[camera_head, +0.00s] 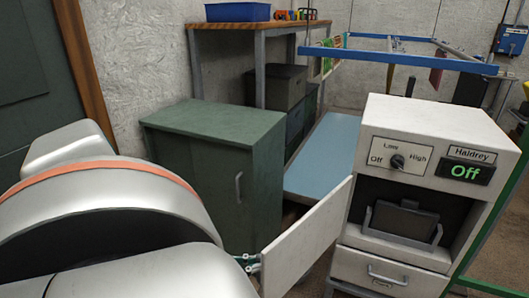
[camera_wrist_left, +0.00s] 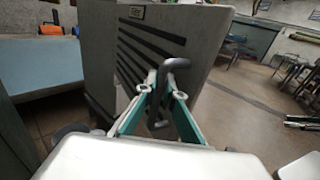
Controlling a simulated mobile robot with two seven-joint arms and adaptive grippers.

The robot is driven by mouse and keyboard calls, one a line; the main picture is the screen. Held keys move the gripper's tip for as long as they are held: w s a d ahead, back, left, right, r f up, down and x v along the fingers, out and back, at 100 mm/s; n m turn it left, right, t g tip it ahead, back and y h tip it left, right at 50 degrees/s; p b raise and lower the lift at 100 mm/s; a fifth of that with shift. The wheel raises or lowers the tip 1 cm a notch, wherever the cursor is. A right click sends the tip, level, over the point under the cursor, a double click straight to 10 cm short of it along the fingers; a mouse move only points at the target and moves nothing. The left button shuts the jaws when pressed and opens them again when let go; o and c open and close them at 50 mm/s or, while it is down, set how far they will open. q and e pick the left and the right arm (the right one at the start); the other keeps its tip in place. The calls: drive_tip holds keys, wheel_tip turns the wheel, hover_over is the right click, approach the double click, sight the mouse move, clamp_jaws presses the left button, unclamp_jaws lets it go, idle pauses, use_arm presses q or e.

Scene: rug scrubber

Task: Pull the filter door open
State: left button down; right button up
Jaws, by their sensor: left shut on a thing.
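The white machine marked "Haldrey" (camera_head: 430,150) stands at the right of the head view, its display reading "Off". Its white filter door (camera_head: 305,245) stands swung open to the left, showing a dark recess with a grey filter tray (camera_head: 402,226) inside. My left gripper (camera_head: 250,263) is at the door's free edge, mostly hidden by my arm. In the left wrist view, the left gripper (camera_wrist_left: 160,88) is shut on a dark grey bar handle (camera_wrist_left: 176,68), in front of a grey panel with black slots (camera_wrist_left: 150,45). My right gripper is in neither view.
A green cabinet (camera_head: 210,135) stands close behind the door and left arm. A light-blue surface (camera_head: 325,155) lies between cabinet and machine. A closed drawer (camera_head: 385,272) with a handle is below the recess. A wooden bench (camera_head: 260,25) is behind. Open floor (camera_wrist_left: 245,110) shows in the wrist view.

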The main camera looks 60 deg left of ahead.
use_arm(q)
drive_tip(key=shift+s+a+f, duration=0.25)
drive_tip(key=shift+s+a, duration=0.05)
drive_tip(key=shift+s, duration=0.1)
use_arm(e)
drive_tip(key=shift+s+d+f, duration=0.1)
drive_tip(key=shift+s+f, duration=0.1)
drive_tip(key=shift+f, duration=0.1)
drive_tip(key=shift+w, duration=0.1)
use_arm(q)
drive_tip(key=c, duration=2.2)
unclamp_jaws()
drive_tip(key=shift+o, duration=0.2)
drive_tip(key=shift+r, duration=0.15)
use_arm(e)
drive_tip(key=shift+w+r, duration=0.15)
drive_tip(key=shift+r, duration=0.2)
use_arm(q)
drive_tip(key=shift+a, duration=0.1)
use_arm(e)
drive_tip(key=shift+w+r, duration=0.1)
use_arm(q)
drive_tip(key=v, duration=1.1)
drive_tip(key=shift+s, duration=0.4)
drive_tip(key=shift+r, duration=0.1)
